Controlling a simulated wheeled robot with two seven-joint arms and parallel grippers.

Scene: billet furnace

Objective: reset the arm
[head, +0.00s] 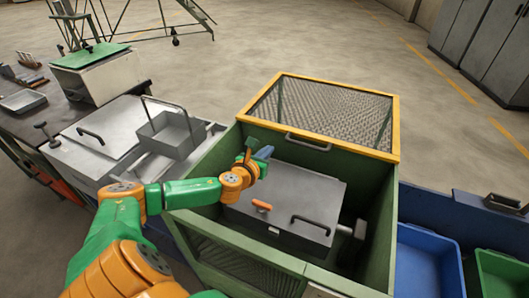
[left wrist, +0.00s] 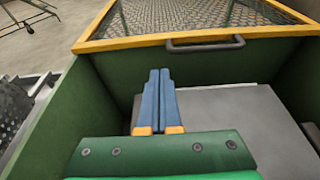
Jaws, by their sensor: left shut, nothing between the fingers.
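My left gripper (head: 262,153) reaches in from the left in the head view and hangs over the inside of a green bin with a raised mesh lid. The box also shows in the left wrist view (left wrist: 240,120). My right gripper is in neither view.
The yellow-framed mesh lid (head: 325,110) stands open behind the bin. A grey open tray (head: 170,135) is at the left, by a metal case (head: 95,140) on the bench. Blue (head: 425,262) and green (head: 500,275) bins stand at the right. Open floor lies beyond.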

